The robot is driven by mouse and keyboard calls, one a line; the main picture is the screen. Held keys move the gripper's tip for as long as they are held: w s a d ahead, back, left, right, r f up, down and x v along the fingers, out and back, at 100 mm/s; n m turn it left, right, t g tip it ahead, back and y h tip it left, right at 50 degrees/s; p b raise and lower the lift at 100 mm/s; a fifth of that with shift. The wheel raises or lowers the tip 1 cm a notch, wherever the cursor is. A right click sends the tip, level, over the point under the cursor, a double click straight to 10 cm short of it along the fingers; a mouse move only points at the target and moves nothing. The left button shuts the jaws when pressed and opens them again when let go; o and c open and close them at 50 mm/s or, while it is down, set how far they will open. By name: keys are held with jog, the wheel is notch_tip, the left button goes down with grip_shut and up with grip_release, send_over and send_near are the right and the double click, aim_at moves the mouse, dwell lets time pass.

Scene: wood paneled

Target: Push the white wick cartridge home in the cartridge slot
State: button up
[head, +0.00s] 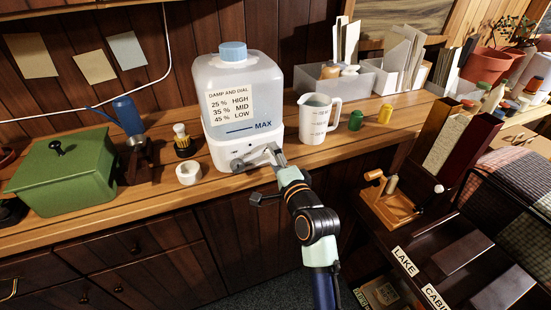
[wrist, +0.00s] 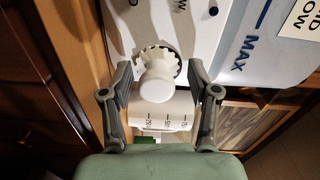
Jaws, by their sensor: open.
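The white wick cartridge (wrist: 157,88) shows in the wrist view, its round knob end toward me. Its pleated end sits in the dark round cartridge slot (wrist: 176,66) in the white base; I cannot tell how deep. My gripper (wrist: 160,77) is open, one finger on each side of the cartridge, with gaps showing between the fingers and the knob. In the head view my gripper (head: 262,157) is in front of the humidifier base (head: 222,157), under the clear tank (head: 238,90). There the gripper largely hides the cartridge and slot.
A white measuring jug (head: 314,120) stands close to the right of the base. A small white cup (head: 188,173) and a brush-like item (head: 183,142) stand to the left. Green and yellow jars (head: 356,120) are farther right. The counter's front edge runs below my gripper.

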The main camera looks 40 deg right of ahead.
jog(key=shift+s, duration=0.1)
jog(key=v, duration=1.1)
jog(key=shift+s+a, duration=0.15)
jog(key=shift+s, duration=0.25)
jog(key=w+a+f+n+g+y, duration=0.1)
jog(key=a+n+y, duration=0.1)
jog(key=a+n, duration=0.6)
jog(key=w+a+f+n+g+y, duration=0.1)
jog(key=w+a+f+n+y, duration=0.15)
jog(key=a, duration=0.95)
jog(key=s+a+n+g+y+p, duration=0.1)
jog(key=s+a+n, duration=0.3)
jog(key=a+n, duration=0.25)
jog(key=s+a+n+g+y, duration=0.1)
jog(key=s+a+n+y, duration=0.15)
jog(key=a+n, duration=0.4)
notch_tip(320, 180, up, 15)
jog(key=m+h+p, duration=0.1)
jog(key=m+p, duration=0.1)
jog(key=p, duration=1.4)
jog(key=shift+s, duration=0.2)
